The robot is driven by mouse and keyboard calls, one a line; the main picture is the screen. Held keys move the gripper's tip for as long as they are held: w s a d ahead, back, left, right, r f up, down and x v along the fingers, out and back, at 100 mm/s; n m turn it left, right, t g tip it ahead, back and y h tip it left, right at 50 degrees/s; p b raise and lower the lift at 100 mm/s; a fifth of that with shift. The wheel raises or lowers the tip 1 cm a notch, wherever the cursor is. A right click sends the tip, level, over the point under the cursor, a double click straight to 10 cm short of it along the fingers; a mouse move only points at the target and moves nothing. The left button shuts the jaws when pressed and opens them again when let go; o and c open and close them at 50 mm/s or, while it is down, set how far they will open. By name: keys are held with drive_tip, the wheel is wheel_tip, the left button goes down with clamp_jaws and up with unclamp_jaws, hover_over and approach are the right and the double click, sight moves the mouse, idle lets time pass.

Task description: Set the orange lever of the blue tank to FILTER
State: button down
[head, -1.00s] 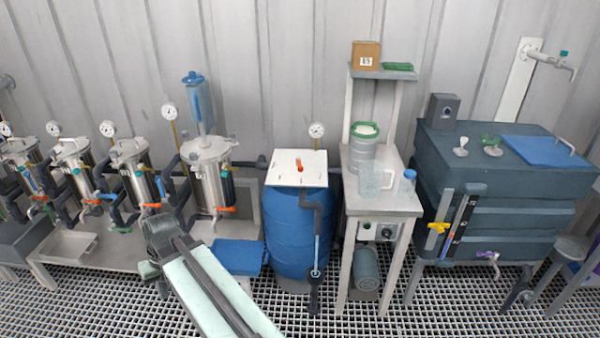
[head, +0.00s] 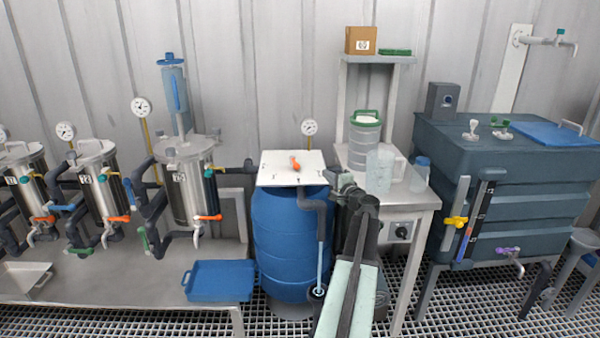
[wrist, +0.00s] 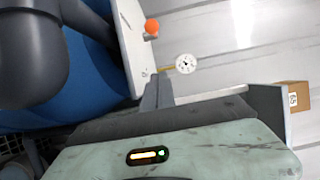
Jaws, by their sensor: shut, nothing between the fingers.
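The blue tank (head: 285,235) stands at the centre of the head view with a white plate (head: 275,177) on top. Its small orange lever (head: 295,165) sits on the middle of the plate; the marks around it are too small to read. In the wrist view the lever's round orange end (wrist: 152,26) shows beyond the edge of the white plate (wrist: 128,45). My gripper (head: 342,178) is shut and empty, to the right of the plate's right edge and apart from the lever. Its fingers (wrist: 157,92) show in the wrist view, pointing up past the plate.
A grey pipe (head: 318,225) runs down the tank's front. A gauge (head: 309,128) stands behind the tank. Steel filter vessels (head: 187,190) are at left.

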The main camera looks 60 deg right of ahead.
sight(294, 162)
drive_tip(key=w+d, duration=0.2)
drive_tip(key=w, duration=1)
